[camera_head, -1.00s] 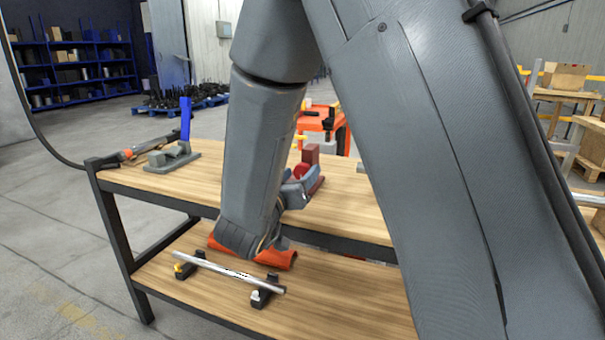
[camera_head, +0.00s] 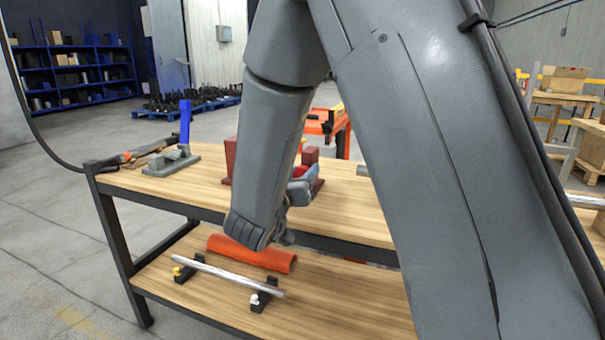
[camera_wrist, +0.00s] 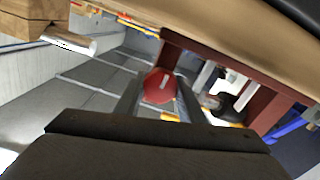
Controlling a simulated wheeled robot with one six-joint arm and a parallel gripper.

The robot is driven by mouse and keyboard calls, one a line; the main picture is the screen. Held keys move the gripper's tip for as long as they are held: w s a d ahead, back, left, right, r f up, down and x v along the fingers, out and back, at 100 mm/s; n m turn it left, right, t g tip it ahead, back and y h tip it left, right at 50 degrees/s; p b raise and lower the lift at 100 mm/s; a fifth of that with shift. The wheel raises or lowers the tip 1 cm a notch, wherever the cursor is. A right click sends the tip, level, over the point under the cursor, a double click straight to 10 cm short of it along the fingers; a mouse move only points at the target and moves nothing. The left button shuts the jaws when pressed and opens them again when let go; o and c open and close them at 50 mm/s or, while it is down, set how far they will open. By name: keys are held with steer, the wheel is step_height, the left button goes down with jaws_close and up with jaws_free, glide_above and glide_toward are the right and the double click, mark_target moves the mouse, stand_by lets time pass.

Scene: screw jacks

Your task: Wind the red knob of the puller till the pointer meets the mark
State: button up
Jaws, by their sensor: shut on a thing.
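The puller (camera_head: 230,158) is a dark red frame on the workbench, partly hidden behind my arm in the head view. In the wrist view its dark red post (camera_wrist: 272,105) shows at right. The round red knob (camera_wrist: 160,86), with a pale line on its face, sits between the two fingers of my gripper (camera_wrist: 157,98). The fingers are shut on it from both sides. In the head view my gripper (camera_head: 302,187) is at the puller, mostly hidden by my forearm. I cannot make out the pointer or the mark in either view.
A grey fixture with a blue upright handle (camera_head: 185,121) stands on the bench's left. The lower shelf holds an orange half-pipe (camera_head: 252,254) and a metal rod (camera_head: 225,275) on black supports. The bench top (camera_head: 215,183) between the grey fixture and the puller is clear.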

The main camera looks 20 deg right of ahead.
steer(key=m, duration=0.4)
stand_by(0.3)
steer(key=o, duration=1)
steer(key=shift+o, duration=0.2)
steer(key=shift+s, duration=0.15)
steer(key=p+v, duration=0.1)
steer(key=v, duration=0.6)
steer(key=shift+s+a, duration=0.2)
steer(key=shift+s, duration=0.05)
